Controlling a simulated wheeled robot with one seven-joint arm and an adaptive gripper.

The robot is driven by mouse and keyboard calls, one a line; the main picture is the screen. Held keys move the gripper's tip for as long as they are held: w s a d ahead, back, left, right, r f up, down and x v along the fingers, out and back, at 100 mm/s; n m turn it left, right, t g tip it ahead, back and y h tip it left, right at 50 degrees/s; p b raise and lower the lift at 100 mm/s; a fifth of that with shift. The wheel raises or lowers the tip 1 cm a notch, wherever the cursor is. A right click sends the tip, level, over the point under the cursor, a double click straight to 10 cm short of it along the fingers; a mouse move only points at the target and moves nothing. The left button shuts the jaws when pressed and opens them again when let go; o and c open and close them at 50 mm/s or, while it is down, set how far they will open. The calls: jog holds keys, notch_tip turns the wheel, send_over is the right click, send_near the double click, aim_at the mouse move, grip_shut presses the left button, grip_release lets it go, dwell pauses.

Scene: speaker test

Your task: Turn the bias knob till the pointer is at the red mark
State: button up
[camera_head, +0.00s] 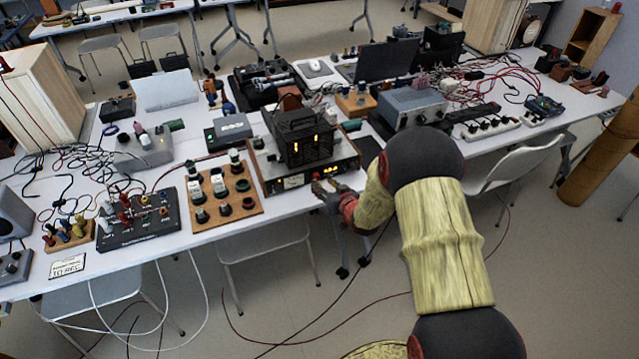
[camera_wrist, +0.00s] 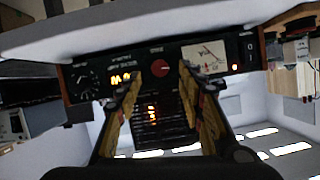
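The device (camera_head: 264,178) with the glowing tubes on top stands at the table's front edge in the head view. In the wrist view its front panel (camera_wrist: 95,62) appears upside down. A round red knob (camera_wrist: 160,69) sits mid-panel, with small lettering too blurred to read. A white needle meter (camera_wrist: 203,55) is to its right; its pointer and any red mark are too small to read. My gripper (camera_head: 324,189) is in front of the panel. In the wrist view its fingers (camera_wrist: 160,80) are open on either side of the knob, apparently short of it, with nothing between them.
The panel also has orange digits (camera_wrist: 120,78), a dark dial (camera_wrist: 86,82) and a red light (camera_wrist: 234,67). A wooden board with several knobs (camera_head: 240,206) lies left of the device. A grey box (camera_head: 412,104) stands to its right. Floor is open before the table.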

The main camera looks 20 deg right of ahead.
aim_at(317, 179)
jog(key=shift+b+x, duration=0.45)
jog(key=shift+x, duration=1.5)
jog(key=shift+c, duration=0.3)
grip_shut()
